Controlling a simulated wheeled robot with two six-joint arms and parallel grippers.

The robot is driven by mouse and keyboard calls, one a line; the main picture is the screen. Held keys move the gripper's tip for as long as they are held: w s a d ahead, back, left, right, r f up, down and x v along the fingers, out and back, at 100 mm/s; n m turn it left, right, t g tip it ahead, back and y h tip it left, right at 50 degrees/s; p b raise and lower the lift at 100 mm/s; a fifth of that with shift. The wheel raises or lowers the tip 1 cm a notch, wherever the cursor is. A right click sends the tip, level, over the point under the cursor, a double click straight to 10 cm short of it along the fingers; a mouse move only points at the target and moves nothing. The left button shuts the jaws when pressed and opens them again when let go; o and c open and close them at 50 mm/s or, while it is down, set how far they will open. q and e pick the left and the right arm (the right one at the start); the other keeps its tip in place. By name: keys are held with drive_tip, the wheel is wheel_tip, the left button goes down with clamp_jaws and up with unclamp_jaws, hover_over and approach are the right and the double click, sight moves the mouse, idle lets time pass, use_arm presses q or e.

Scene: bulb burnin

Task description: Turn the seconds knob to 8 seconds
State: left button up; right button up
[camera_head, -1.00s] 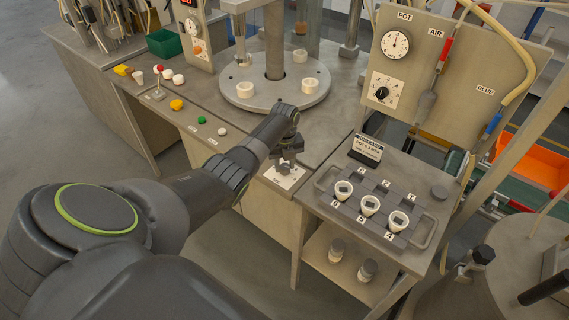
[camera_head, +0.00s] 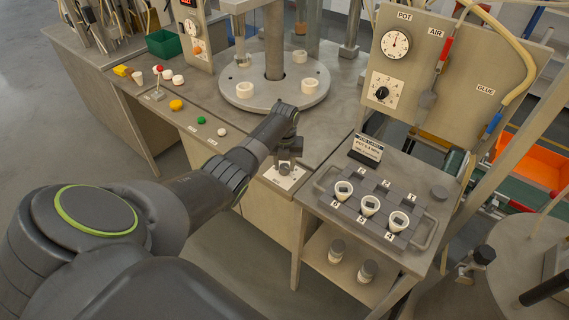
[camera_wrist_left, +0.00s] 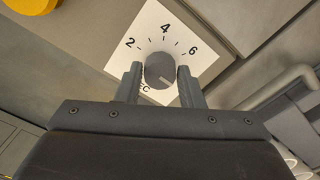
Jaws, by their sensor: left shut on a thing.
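The seconds knob (camera_wrist_left: 160,70) is a dark grey round knob on a white dial plate (camera_wrist_left: 185,25), printed with 2, 4 and 6 in the left wrist view. My left gripper (camera_wrist_left: 160,78) is shut on the knob, one finger on each side. The right finger covers the plate past the 6, so no 8 shows. The "SEC" label is partly hidden. A faint pale mark shows on the knob's lower face; its exact reading is unclear. In the head view my left gripper (camera_head: 286,164) is over the plate (camera_head: 284,178) at the bench's front edge, hiding the knob.
A yellow button (camera_head: 176,105), a green button (camera_head: 201,120) and a white button (camera_head: 222,132) lie left along the bench. A rack (camera_head: 410,200) with numbered cups stands to the right. A round turntable (camera_head: 240,98) is behind. An upright panel (camera_head: 455,75) carries a gauge and another knob.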

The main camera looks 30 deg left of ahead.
use_arm(q)
drive_tip(key=o, duration=1)
drive_tip(key=shift+r, duration=0.65)
wheel_tip(320, 180, up, 12)
drive_tip(key=b, duration=0.2)
wheel_tip(320, 180, up, 4)
drive_tip(key=p, duration=0.1)
hover_over(285, 166)
drive_tip(key=shift+s+r, duration=0.15)
